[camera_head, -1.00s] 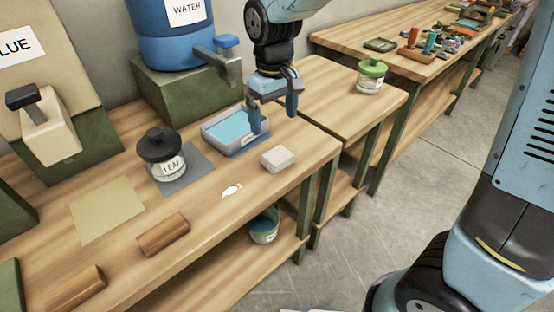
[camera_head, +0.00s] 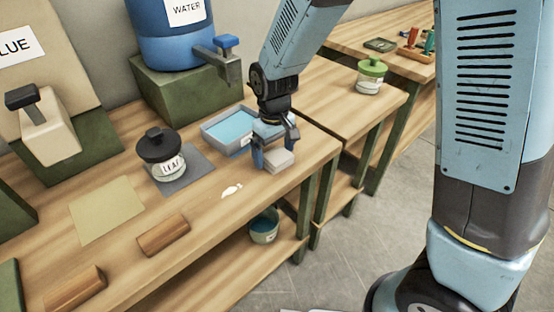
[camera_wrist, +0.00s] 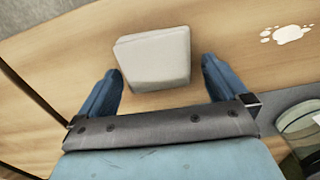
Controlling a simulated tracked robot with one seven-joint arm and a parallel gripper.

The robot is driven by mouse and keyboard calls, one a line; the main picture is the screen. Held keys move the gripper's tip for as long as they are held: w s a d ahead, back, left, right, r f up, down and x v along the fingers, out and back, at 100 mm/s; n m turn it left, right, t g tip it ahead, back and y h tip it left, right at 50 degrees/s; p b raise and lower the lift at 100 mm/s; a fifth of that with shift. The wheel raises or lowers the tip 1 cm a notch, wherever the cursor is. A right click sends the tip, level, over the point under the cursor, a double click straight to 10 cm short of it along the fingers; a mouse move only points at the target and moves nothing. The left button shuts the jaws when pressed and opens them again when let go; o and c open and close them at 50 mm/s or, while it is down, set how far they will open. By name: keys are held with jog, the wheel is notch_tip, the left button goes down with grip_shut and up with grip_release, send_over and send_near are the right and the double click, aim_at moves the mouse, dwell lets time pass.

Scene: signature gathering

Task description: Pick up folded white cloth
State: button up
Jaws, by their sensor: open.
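The folded white cloth (camera_head: 279,160) is a small pale block lying on the wooden bench near its front edge. It also shows in the wrist view (camera_wrist: 154,58). My gripper (camera_head: 275,157) is low over the bench at the cloth, pointing down. In the wrist view my gripper (camera_wrist: 160,88) is open, with one blue finger on each side of the cloth's near end. Gaps show between the fingers and the cloth, and most of the cloth lies beyond the fingertips. Whether the fingers are at the cloth's height is hard to tell.
A tray of blue liquid (camera_head: 207,139) stands just behind my gripper. A lidded LEAF jar (camera_head: 168,170) stands on a grey mat to the left. A white splash mark (camera_head: 231,190) is on the bench (camera_head: 205,215). A green-lidded jar (camera_head: 370,82) stands farther right.

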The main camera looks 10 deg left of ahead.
aim_at(275, 154)
jog(key=shift+f, duration=0.4)
jog(key=c, duration=0.9)
jog(key=shift+r, duration=0.1)
jog(key=r, duration=0.3)
jog(key=shift+s+d+r, duration=0.1)
jog(key=shift+s+r, duration=0.1)
jog(key=shift+r, duration=0.15)
jog(key=s+d+r, duration=0.1)
jog(key=s+r, duration=0.2)
jog(key=s, duration=0.1)
jog(key=s+d+r, duration=0.2)
jog(key=s+r, duration=0.1)
jog(key=s, duration=0.1)
jog(key=s+d+r, duration=0.1)
jog(key=s+r, duration=0.2)
jog(key=s, duration=0.1)
jog(key=shift+s+d+r, duration=0.1)
jog(key=shift+s+d, duration=0.25)
jog(key=shift+s, duration=0.05)
